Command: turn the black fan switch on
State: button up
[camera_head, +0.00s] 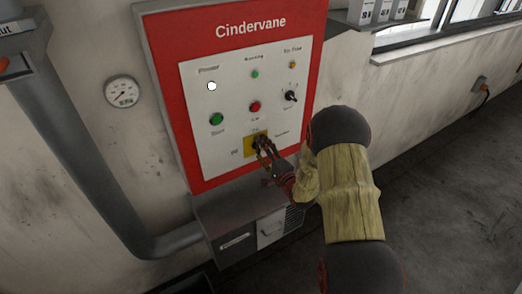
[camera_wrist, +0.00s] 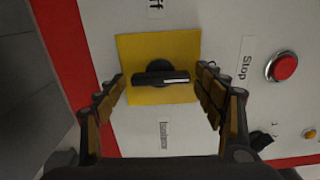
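The red-framed panel marked Cindervane carries a small black switch (camera_head: 291,96) on its right side, under an amber lamp. It also shows, partly, at the lower right of the wrist view (camera_wrist: 262,140). Its label is too blurred to read. A second black switch handle (camera_wrist: 162,79) sits on a yellow plate (camera_wrist: 133,54), low on the panel. My gripper (camera_wrist: 162,86) is open in front of this plate, one finger beyond each end of the handle, with visible gaps. In the head view my gripper (camera_head: 262,143) partly hides the yellow-plate switch.
A red stop button (camera_head: 255,107) is above the yellow plate, and a green start button (camera_head: 216,119) is to its left. A grey box (camera_head: 235,222) juts out below the panel. A grey pipe (camera_head: 85,165) and a gauge (camera_head: 122,92) are at left.

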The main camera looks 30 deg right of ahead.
jog(key=shift+o, duration=0.4)
jog(key=s, duration=1.2)
jog(key=shift+d, duration=0.15)
